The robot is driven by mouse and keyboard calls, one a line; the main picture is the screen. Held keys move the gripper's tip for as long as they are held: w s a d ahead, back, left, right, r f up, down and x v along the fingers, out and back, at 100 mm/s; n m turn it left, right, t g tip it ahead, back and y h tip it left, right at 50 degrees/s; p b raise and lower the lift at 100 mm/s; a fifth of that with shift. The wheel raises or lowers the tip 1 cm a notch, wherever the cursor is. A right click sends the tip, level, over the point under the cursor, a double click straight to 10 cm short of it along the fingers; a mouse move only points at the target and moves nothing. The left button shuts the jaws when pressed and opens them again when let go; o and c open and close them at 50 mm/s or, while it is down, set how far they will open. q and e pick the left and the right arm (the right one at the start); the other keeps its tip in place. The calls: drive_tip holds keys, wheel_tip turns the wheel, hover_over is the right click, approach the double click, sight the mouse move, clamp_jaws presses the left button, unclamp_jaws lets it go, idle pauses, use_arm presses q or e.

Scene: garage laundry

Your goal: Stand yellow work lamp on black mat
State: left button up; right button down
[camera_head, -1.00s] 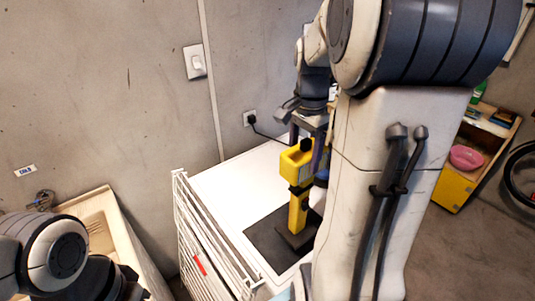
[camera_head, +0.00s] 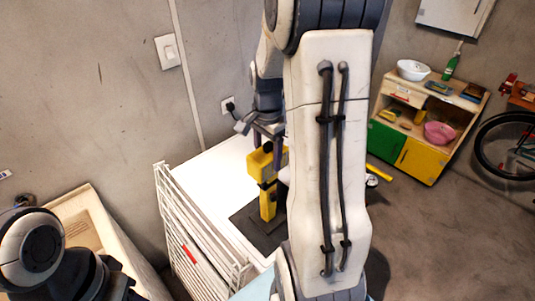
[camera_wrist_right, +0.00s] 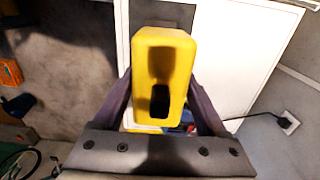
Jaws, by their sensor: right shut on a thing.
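The yellow work lamp (camera_head: 267,203) is upright over the black mat (camera_head: 243,219) in the head view. Its dark base blends with the mat, so I cannot tell whether it touches. My right gripper (camera_head: 266,148) is shut on the lamp's upper yellow part from above. In the right wrist view, the lamp's yellow top (camera_wrist_right: 163,48) sits between the two fingers of the right gripper (camera_wrist_right: 160,95). My right arm hides the mat's right side. Part of my left arm shows at the lower left; its gripper is out of view.
The mat lies on a white top (camera_head: 205,185) beside a white wire rack (camera_head: 185,235). A beige sink (camera_head: 85,225) stands at left. A plug (camera_head: 229,104) with a cable is on the wall behind. A shelf (camera_head: 437,148) with bowls stands at right, with open floor before it.

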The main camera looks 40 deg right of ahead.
drive_tip(key=shift+f, duration=0.15)
unclamp_jaws()
wheel_tip(320, 180, up, 12)
drive_tip(key=shift+r+b, duration=0.2)
drive_tip(key=shift+b, duration=0.45)
drive_tip(key=s+a+f+n, duration=0.25)
drive_tip(key=a+n, duration=0.25)
drive_tip(key=a, duration=0.3)
drive_tip(key=s+a+f+n, duration=0.25)
drive_tip(key=a+n, duration=0.35)
drive_tip(key=a, duration=0.3)
drive_tip(key=s+a+f+n, duration=0.1)
drive_tip(key=s+a+n, duration=0.2)
drive_tip(key=a+n, duration=0.35)
drive_tip(key=s+a+f+n+y, duration=0.1)
drive_tip(key=s+a+f+n, duration=0.2)
drive_tip(key=s+a+n, duration=0.3)
drive_tip(key=s+n, duration=0.1)
drive_tip(key=s, duration=0.2)
drive_tip(key=shift+a+f, duration=0.15)
drive_tip(key=shift+f, duration=0.15)
